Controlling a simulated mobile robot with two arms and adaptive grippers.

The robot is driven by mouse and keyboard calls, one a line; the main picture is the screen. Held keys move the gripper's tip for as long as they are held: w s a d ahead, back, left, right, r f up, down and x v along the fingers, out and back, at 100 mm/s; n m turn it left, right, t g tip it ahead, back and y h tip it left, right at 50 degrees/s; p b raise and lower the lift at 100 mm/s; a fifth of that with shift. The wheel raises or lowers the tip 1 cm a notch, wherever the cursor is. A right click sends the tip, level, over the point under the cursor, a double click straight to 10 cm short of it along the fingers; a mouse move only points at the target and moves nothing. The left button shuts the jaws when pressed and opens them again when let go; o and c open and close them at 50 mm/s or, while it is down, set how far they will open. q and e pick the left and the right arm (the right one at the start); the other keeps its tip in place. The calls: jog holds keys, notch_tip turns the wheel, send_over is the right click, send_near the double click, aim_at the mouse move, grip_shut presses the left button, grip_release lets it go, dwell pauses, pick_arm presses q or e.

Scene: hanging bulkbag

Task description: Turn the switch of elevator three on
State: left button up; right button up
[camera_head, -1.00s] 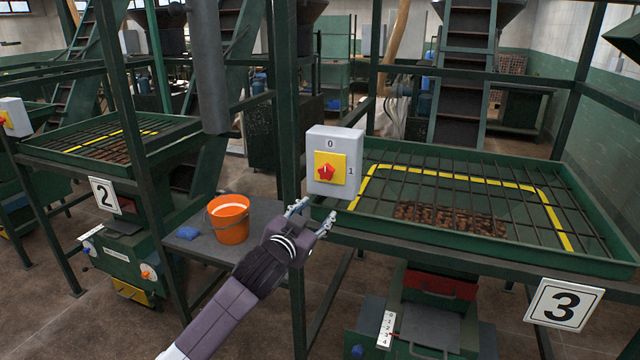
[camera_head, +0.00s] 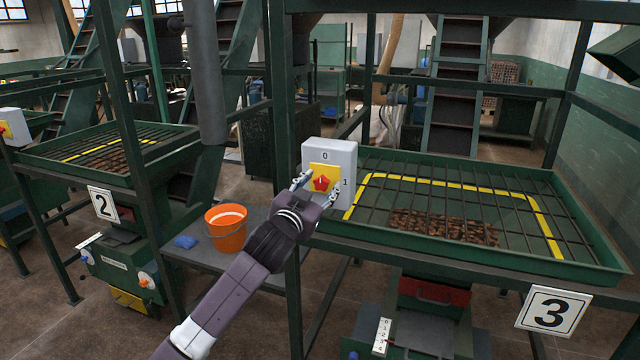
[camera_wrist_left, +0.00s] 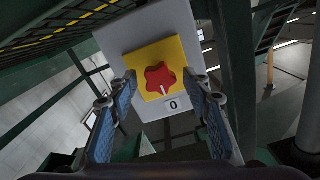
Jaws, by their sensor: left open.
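The switch box (camera_head: 345,160) is grey with a yellow plate (camera_head: 318,169) and a red star-shaped knob (camera_head: 322,182). It is fixed by the green post beside the grate marked with the number 3 sign (camera_head: 553,312). Marks 0 and 1 show on the box, and the knob's white mark points toward 0. My left gripper (camera_head: 318,187) is open, its fingers on either side of the knob in the head view. In the left wrist view the red knob (camera_wrist_left: 160,77) lies between and beyond the open fingertips (camera_wrist_left: 163,88); contact cannot be told. My right gripper is not in view.
The green grated hopper (camera_head: 590,262) of elevator three stands right of the box. An orange bucket (camera_head: 226,232) and a blue cloth (camera_head: 186,241) sit on a grey table below left. Green posts stand close to my left arm. Another switch (camera_head: 8,128) is at far left.

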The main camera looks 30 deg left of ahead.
pick_arm(q)
jog(key=shift+c, duration=0.4)
jog(key=c, duration=1.1)
